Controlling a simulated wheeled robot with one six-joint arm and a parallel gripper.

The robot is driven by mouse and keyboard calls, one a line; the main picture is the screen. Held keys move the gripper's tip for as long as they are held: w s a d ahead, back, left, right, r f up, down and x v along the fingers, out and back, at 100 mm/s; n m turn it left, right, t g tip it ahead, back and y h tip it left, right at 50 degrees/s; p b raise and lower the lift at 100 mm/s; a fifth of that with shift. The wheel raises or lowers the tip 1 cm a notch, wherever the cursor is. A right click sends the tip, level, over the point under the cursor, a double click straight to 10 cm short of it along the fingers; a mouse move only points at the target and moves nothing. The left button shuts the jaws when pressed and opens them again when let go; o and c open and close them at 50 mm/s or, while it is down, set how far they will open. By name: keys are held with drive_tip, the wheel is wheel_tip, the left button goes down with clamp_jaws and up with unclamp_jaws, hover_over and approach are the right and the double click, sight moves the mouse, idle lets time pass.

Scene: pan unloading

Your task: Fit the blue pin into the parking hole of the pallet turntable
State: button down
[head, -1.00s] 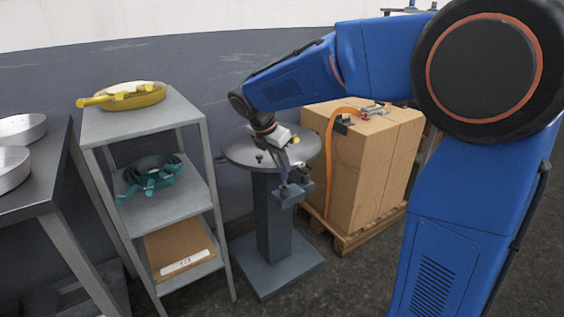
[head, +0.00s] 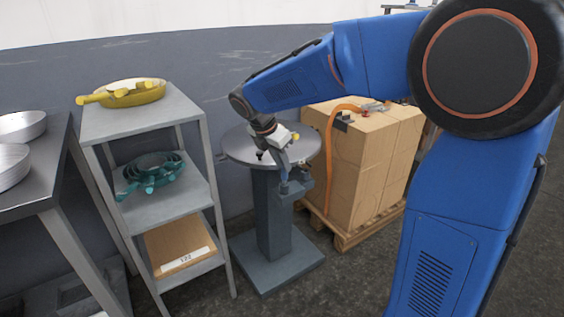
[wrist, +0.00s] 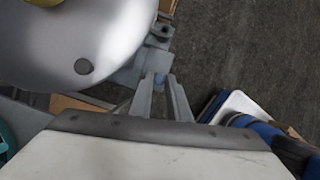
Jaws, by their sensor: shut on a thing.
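The pallet turntable (head: 238,148) is a round grey disc on a square column, with a bracket (head: 298,187) at its front right side. My gripper (head: 284,170) points down at the bracket, beside the disc's edge. In the wrist view my gripper (wrist: 160,86) is shut on the blue pin (wrist: 160,78), of which only a small blue bit shows between the fingertips. The pin is at or just over the bracket (wrist: 150,60). The parking hole is not clearly visible, and I cannot tell whether the pin is in it.
A grey shelf (head: 128,119) stands left of the turntable, with yellow pans (head: 136,95) on top and teal pans (head: 152,172) below. A strapped carton stack (head: 345,170) on a wooden pallet stands close behind on the right.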

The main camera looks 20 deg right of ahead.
drive_tip(key=shift+f, duration=0.95)
idle(0.8)
drive_tip(key=c, duration=1.6)
unclamp_jaws()
drive_tip(key=v, duration=1.7)
drive_tip(key=shift+a+r, duration=0.1)
drive_tip(key=shift+r, duration=0.1)
drive_tip(key=s+d+f+m+y, duration=0.1)
drive_tip(key=s+d+f+m, duration=0.2)
drive_tip(key=s+d+m, duration=0.3)
drive_tip(key=s+d+f+m+y, duration=0.1)
drive_tip(key=s+d+f+m, duration=0.1)
drive_tip(key=s+d+m, duration=0.5)
drive_tip(key=s+f+m, duration=0.3)
drive_tip(key=s, duration=0.2)
drive_tip(key=s+f+m+t+y, duration=0.1)
drive_tip(key=s+f+m, duration=0.3)
drive_tip(key=s, duration=0.2)
drive_tip(key=s+d+f+m+t+y, duration=0.1)
drive_tip(key=s+f+m, duration=0.2)
drive_tip(key=s+f, duration=0.1)
drive_tip(key=shift+s+d+f+m, duration=0.1)
drive_tip(key=shift+s+m, duration=0.3)
drive_tip(key=shift+s, duration=0.3)
